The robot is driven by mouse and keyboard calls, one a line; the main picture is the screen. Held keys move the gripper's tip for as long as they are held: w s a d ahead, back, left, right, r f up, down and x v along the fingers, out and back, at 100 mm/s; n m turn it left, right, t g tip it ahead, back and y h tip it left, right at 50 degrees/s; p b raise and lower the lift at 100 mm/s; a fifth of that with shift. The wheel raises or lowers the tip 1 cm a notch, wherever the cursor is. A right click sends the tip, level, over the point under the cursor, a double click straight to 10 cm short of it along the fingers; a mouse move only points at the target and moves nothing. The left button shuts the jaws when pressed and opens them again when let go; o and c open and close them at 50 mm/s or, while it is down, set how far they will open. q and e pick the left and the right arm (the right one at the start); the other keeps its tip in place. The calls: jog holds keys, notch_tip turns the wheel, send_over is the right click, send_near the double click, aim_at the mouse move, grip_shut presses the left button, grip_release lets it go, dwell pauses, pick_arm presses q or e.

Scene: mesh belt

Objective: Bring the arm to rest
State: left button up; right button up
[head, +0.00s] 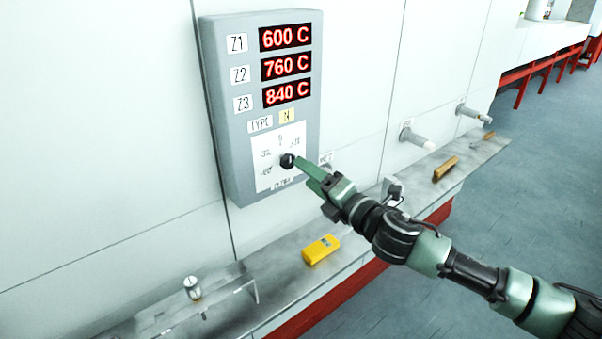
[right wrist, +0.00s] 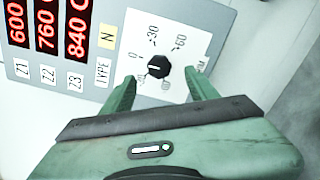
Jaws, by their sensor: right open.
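My right arm reaches in from the lower right in the head view. My right gripper (head: 301,166) is at the lower part of a grey control panel on the wall, close to a black knob (head: 287,161). In the right wrist view the right gripper (right wrist: 160,90) is open, with its two green fingers apart. The black knob (right wrist: 157,67) shows between and beyond the fingertips, on a white dial plate. I cannot tell whether a finger touches it. My left gripper is not in view.
The grey panel (head: 215,100) shows red readings 600 C, 760 C and 840 C. Below it a metal ledge (head: 350,252) holds a yellow device (head: 321,250), a small metal cylinder (head: 192,287) and a brown block (head: 446,168). Pipe stubs (head: 417,138) stick out of the wall. Floor is clear at right.

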jog(key=shift+s+d, duration=0.1)
jog(key=shift+s, duration=0.05)
